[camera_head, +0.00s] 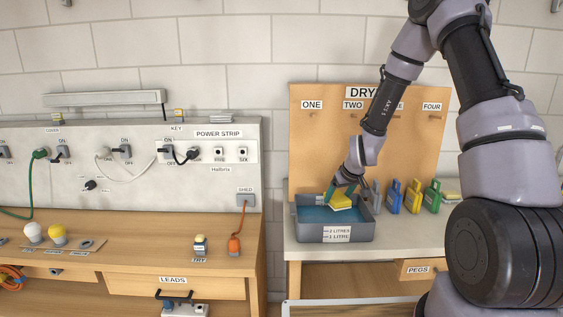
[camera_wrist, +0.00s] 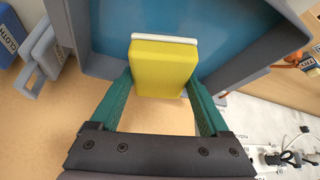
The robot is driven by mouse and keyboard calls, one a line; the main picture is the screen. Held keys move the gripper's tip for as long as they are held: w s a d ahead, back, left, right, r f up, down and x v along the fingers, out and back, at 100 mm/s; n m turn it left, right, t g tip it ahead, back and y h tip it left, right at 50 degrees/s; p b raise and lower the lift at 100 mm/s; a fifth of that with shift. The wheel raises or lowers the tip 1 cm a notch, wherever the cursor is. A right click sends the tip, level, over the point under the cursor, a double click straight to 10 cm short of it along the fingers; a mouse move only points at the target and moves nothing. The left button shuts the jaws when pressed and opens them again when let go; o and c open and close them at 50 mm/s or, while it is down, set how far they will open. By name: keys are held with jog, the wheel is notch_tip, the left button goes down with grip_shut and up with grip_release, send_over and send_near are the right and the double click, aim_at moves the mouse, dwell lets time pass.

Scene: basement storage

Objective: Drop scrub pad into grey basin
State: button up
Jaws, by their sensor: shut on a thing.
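The scrub pad (camera_head: 341,202) is a yellow block with a pale layer on one side. My gripper (camera_head: 345,190) is shut on it, with a green finger on each side. In the wrist view the pad (camera_wrist: 163,68) sits between the fingertips of my gripper (camera_wrist: 162,85). The grey basin (camera_head: 308,231) stands on the right bench and has blue on its inside. In the head view the pad appears over the basin's opening. In the wrist view the basin's rim (camera_wrist: 240,78) lies beyond the pad; whether they touch cannot be told.
Several cloth holders, grey, blue (camera_head: 413,196) and green (camera_head: 432,194), stand right of the basin. A wooden board (camera_head: 310,150) marked DRY rises behind. On the left are a bench with a power strip panel (camera_head: 225,151), plugs, bulbs and a LEADS drawer (camera_head: 173,288).

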jog(key=shift+f, duration=0.7)
jog(key=o, duration=1)
jog(key=shift+o, duration=0.2)
jog(key=v, duration=1)
jog(key=shift+s+r, duration=0.2)
jog(key=shift+r, duration=0.15)
jog(key=shift+d, duration=0.1)
